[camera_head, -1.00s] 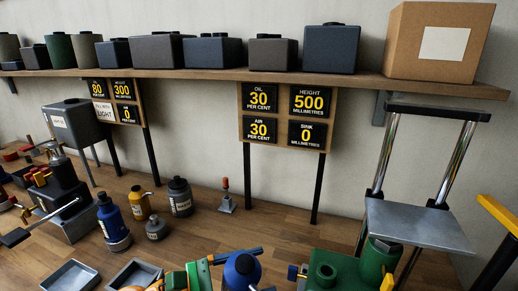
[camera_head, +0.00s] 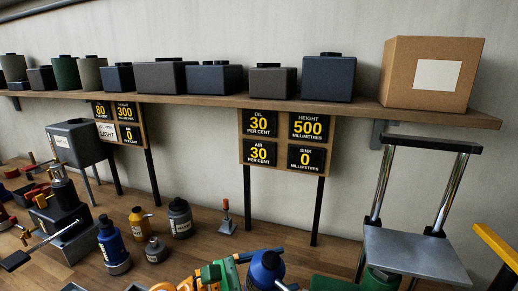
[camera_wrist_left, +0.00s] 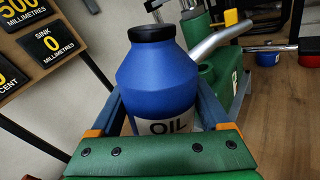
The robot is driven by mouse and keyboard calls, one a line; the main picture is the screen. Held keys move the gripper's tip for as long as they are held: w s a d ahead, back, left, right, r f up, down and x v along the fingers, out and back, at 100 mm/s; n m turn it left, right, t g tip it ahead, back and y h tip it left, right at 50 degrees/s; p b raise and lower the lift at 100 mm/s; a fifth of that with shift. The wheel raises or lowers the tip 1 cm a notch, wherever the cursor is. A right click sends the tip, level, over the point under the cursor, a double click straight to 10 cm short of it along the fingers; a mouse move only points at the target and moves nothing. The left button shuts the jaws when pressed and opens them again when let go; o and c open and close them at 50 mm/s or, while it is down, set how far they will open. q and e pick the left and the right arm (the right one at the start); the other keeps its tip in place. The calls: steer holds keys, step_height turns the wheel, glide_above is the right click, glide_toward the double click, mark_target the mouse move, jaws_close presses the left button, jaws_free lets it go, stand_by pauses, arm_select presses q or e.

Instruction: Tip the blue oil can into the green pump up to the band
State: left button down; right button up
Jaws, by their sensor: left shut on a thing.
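The blue oil can (camera_head: 264,270) is between the blue fingers of my left gripper (camera_head: 280,268), at the bottom edge of the head view. In the left wrist view the can (camera_wrist_left: 155,75), with a black neck and a white OIL label, looks roughly upright; the gripper (camera_wrist_left: 165,115) is shut on it. The green pump (camera_head: 340,284) is cut off by the bottom edge, to the right of the can. Green pump parts and a silver pipe (camera_wrist_left: 218,40) show behind and right of the can in the wrist view. The pump's band cannot be made out. My right gripper is out of view.
A steel plate on a chrome-posted frame (camera_head: 412,252) stands at the right. Another blue bottle (camera_head: 112,245), a yellow can (camera_head: 140,222) and dark bottles stand left. Sign boards (camera_head: 282,140) hang below a shelf (camera_head: 230,100) of boxes. A yellow bar (camera_head: 495,243) is far right.

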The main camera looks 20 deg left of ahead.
arm_select(q)
steer(key=w+d+r+p, duration=0.1)
steer(key=w+d+r, duration=0.4)
steer(key=w, duration=0.3)
steer(key=shift+r, duration=0.35)
stand_by(0.6)
steer(key=shift+a+r+m, duration=0.1)
steer(key=shift+r+m, duration=0.15)
steer(key=shift+m, duration=0.25)
steer(key=shift+w+r+m+y, duration=0.1)
steer(key=shift+r+m+y, duration=0.15)
steer(key=shift+m, duration=0.25)
stand_by(1.7)
